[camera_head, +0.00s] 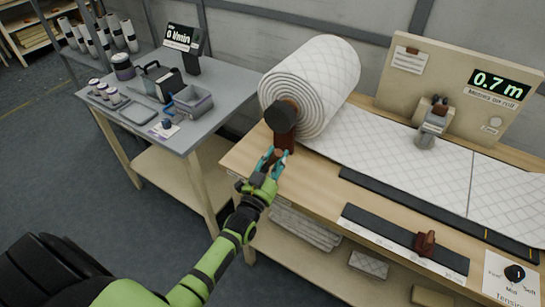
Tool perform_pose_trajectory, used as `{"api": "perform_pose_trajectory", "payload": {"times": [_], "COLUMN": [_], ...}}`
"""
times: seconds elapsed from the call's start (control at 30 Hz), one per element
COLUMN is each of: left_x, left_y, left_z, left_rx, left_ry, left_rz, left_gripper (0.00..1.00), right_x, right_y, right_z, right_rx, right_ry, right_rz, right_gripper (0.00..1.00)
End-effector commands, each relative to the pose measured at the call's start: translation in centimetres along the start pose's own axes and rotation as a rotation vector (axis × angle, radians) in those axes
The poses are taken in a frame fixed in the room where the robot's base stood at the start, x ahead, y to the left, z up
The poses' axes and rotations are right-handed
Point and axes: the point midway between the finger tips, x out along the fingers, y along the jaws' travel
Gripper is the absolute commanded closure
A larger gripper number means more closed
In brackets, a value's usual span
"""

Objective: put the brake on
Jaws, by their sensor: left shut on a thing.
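A large roll of white quilted wadding (325,75) lies on its side at the left end of the wooden bench, with a dark round hub (281,116) on its near end. A reddish-brown bracket (285,141) stands below the hub. My left gripper (273,158) is at the bench's front left edge, just below the hub. Its teal fingers are shut on a small brown part, which looks like the brake lever; the fingers hide most of it. I cannot tell the lever's position. My right gripper is out of view.
Wadding runs right from the roll across the bench (240,152), past a display reading 0.7 m (498,84). A dark rail with a brown handle (426,242) and a tension dial (515,273) are at the front right. A grey side table (205,125) with jars and trays stands left.

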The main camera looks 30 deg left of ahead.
Motion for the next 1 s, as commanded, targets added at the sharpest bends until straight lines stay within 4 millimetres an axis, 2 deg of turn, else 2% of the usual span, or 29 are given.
{"api": "perform_pose_trajectory", "payload": {"times": [0.63,0.67,0.7,0.73,1.0], "left_x": [-0.09,-0.09,-0.1,-0.1,-0.1], "left_y": [0.49,0.49,0.49,0.49,0.46], "left_z": [0.02,0.03,0.03,0.03,0.05], "left_rx": [0.058,0.058,0.059,0.058,0.053], "left_ry": [0.011,0.011,0.011,0.011,0.01], "left_rz": [0.007,0.007,0.007,0.007,0.006], "left_gripper": [1.0,0.6,0.44,0.38,0.38], "right_x": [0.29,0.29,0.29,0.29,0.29], "right_y": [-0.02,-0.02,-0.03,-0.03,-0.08], "right_z": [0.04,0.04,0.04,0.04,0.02], "right_rx": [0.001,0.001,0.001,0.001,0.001], "right_ry": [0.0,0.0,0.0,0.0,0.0], "right_rz": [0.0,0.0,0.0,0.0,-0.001], "right_gripper": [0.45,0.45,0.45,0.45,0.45]}}
